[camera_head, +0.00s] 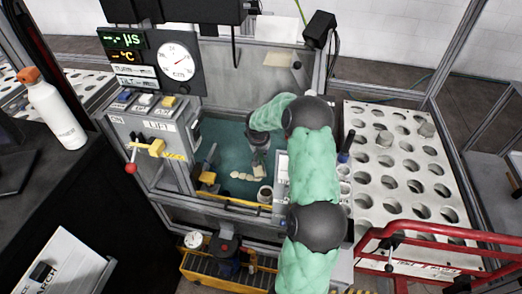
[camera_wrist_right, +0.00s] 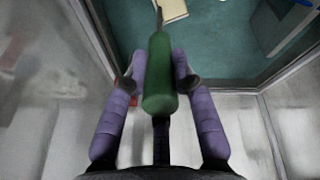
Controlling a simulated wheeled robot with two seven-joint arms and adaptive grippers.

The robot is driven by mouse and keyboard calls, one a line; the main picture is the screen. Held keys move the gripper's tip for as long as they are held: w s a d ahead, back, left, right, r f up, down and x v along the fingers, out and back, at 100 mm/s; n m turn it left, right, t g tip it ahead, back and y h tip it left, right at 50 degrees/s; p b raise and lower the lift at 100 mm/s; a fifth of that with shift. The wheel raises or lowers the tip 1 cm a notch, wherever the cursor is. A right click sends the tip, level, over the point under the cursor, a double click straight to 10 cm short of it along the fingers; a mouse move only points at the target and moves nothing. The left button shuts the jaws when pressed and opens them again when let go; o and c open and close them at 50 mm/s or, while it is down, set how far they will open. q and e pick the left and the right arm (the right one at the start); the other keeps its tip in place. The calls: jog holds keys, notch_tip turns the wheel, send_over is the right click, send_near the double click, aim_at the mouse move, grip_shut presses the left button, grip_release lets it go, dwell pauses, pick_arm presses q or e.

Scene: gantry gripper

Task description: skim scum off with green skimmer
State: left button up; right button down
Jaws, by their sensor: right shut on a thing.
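My right gripper (camera_head: 259,152) reaches over the tank of teal liquid (camera_head: 225,135) in the head view. In the right wrist view its two purple fingers (camera_wrist_right: 158,78) are shut on the green handle (camera_wrist_right: 159,82) of the skimmer. A thin dark shaft runs from the handle toward the liquid; the skimmer's head cannot be made out. In the head view the arm and gripper hide most of the skimmer. Several pale scum-like pieces (camera_head: 244,177) show on the teal surface near the gripper. A beige piece (camera_wrist_right: 172,9) shows at the top of the wrist view. My left gripper is not in view.
A control panel with a red-knobbed lever (camera_head: 131,168) stands left of the tank. A white perforated table (camera_head: 385,190) and red rail (camera_head: 440,232) are on the right. A white bottle (camera_head: 58,115) stands far left.

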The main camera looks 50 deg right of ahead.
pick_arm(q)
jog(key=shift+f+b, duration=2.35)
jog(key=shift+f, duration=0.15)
pick_arm(e)
jog(key=shift+f, duration=4.1)
jog(key=shift+w+a+p, duration=0.5)
jog(key=shift+w+a, duration=2.75)
jog(key=shift+w, duration=3.1)
pick_arm(q)
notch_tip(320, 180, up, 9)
jog(key=p, duration=0.8)
pick_arm(e)
notch_tip(320, 180, up, 16)
jog(key=shift+r, duration=0.15)
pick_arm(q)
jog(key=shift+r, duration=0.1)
pick_arm(e)
jog(key=shift+s, duration=0.1)
